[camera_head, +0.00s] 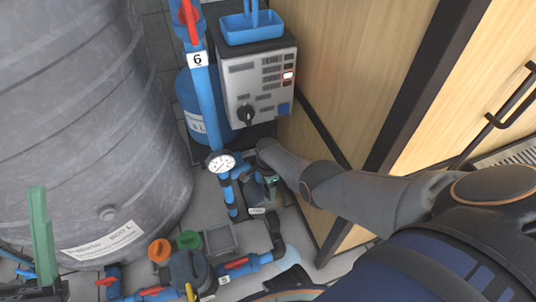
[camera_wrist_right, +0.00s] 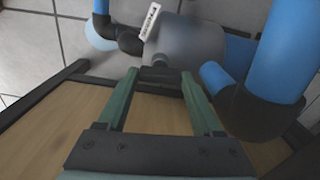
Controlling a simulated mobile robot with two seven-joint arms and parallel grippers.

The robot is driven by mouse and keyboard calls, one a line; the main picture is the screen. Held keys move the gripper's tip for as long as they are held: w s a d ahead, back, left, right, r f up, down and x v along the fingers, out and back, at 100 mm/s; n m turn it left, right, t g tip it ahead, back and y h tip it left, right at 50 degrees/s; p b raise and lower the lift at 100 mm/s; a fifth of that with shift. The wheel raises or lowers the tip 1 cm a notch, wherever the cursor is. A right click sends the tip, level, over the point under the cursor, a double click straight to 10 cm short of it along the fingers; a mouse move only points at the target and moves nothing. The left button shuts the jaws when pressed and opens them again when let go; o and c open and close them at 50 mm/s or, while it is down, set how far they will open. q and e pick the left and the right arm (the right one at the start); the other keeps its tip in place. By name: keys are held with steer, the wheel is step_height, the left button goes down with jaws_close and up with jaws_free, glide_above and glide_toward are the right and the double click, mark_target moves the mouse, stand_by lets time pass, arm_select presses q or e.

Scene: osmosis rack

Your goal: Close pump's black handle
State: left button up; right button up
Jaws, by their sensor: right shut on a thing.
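The pump (camera_wrist_right: 185,45) is a grey rounded body with a small white label in the right wrist view. In the head view the pump (camera_head: 256,193) is low beside the gauge pipe, partly hidden by my right arm. The black handle (camera_wrist_right: 160,75) lies between the green fingertips of my right gripper (camera_wrist_right: 158,80), which is shut on it. In the head view only a bit of green of the right gripper (camera_head: 272,181) shows past the wrist. My left gripper (camera_head: 40,235) shows as a green finger at the left edge; its opening is unclear.
A control box (camera_head: 262,80) with a black knob stands above the pump. A pressure gauge (camera_head: 221,162) sits on the blue pipe beside it. A large grey tank (camera_head: 90,120) fills the left. A wooden cabinet (camera_head: 340,50) stands close on the right. Red-handled valves (camera_head: 237,264) are below.

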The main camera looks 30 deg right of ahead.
mark_target(268, 190)
steer(key=shift+m, duration=0.6)
steer(key=o, duration=1.4)
steer(key=shift+c, duration=0.2)
arm_select(q)
step_height(268, 190, up, 10)
steer(key=m+p, duration=0.1)
steer(key=p, duration=0.9)
steer(key=w+a+f+n+y, duration=0.1)
steer(key=w+f+n+y, duration=0.1)
steer(key=f, duration=0.3)
steer(key=w+a+f+n+g+y, duration=0.1)
steer(key=w+f+n+y, duration=0.2)
steer(key=f+y, duration=0.2)
steer(key=shift+w+n+p, duration=0.3)
steer(key=shift+w+p, duration=0.05)
steer(key=shift+p, duration=0.1)
arm_select(e)
step_height(268, 190, up, 12)
steer(key=shift+r, duration=0.2)
arm_select(q)
steer(key=shift+r, duration=0.1)
